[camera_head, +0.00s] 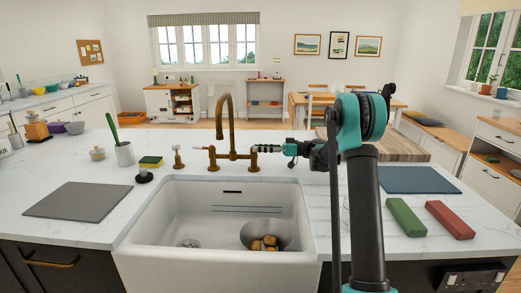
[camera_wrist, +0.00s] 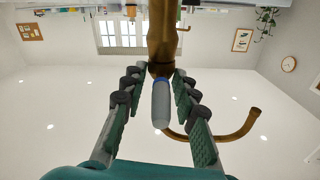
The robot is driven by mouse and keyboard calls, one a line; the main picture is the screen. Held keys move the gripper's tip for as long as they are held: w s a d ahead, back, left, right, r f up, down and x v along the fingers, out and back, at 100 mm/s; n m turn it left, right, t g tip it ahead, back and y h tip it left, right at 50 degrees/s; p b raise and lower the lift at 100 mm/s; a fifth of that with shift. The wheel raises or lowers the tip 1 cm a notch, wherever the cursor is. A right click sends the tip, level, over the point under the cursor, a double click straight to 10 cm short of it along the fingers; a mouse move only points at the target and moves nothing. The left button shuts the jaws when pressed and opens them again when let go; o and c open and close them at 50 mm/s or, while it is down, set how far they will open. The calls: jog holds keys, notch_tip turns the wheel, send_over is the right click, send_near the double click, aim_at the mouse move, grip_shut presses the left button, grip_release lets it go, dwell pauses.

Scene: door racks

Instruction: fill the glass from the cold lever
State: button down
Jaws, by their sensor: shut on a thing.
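The brass tap (camera_head: 230,120) rises behind the white sink, its spout arching forward. My gripper (camera_head: 272,149) reaches in from the right to the tap's right-hand side. In the wrist view, the cold lever (camera_wrist: 161,105), pale grey with a blue mark, lies between the two fingers of my gripper (camera_wrist: 158,80). The gripper is shut on this lever; the fingers stand on both sides of it, and exact contact is hard to see. The curved brass spout (camera_wrist: 240,125) shows at the right there. No water is visible from the spout.
The sink (camera_head: 170,215) holds a metal bowl (camera_head: 282,232) with several potatoes. Green (camera_head: 405,217) and red (camera_head: 449,219) blocks lie at the right.

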jog(key=shift+s+t, duration=0.15)
jog(key=shift+t, duration=0.15)
jog(key=m+t, duration=0.3)
jog(key=shift+s+t+h, duration=0.3)
jog(key=shift+s, duration=0.05)
jog(key=shift+s+a+m+t+h, duration=0.1)
jog(key=shift+s+m+t+h, duration=0.1)
jog(key=shift+m+t+h, duration=0.85)
jog(key=shift+s+a+m+t+h, duration=0.15)
jog(key=shift+m+t, duration=0.5)
jog(key=shift+t, duration=0.9)
jog(key=c, duration=1.5)
grip_release()
jog(key=shift+o, duration=0.2)
jog(key=shift+r, duration=0.1)
notch_tip(320, 180, up, 10)
